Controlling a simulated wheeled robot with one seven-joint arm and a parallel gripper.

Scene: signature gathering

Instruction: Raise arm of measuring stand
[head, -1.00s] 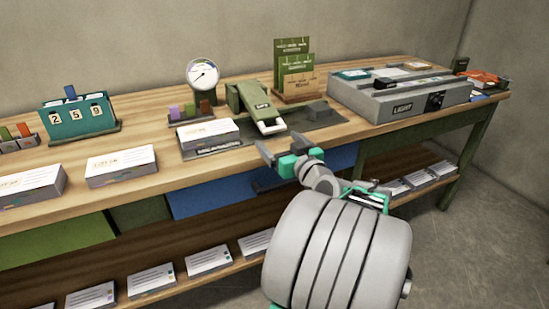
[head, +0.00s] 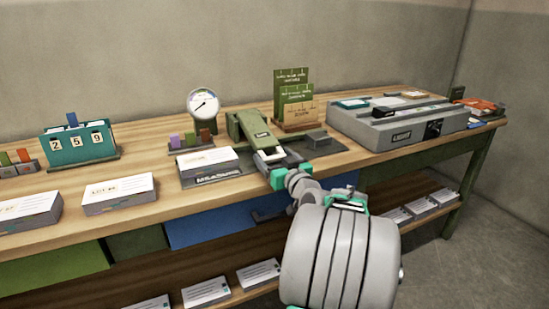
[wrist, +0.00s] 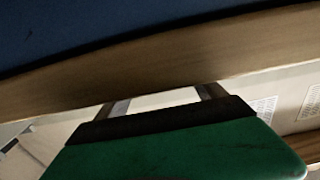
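The measuring stand has a green arm (head: 250,126) with a pale front end, slanting down toward the front over a dark base plate (head: 322,152). It stands mid-table near the front edge. My gripper (head: 274,157) is at the arm's front end, its fingers apart to either side of the pale tip in the head view. I cannot tell whether they touch it. In the wrist view my gripper (wrist: 164,99) shows two grey fingers spread apart, with a light strip between them. The stand's green arm cannot be made out there.
A stack of white cards (head: 207,160) sits just left of the stand. A round gauge (head: 203,103) and card holder (head: 297,105) stand behind. A grey light box (head: 400,128) is at right. The wooden table edge and a blue panel (head: 210,223) lie close below my gripper.

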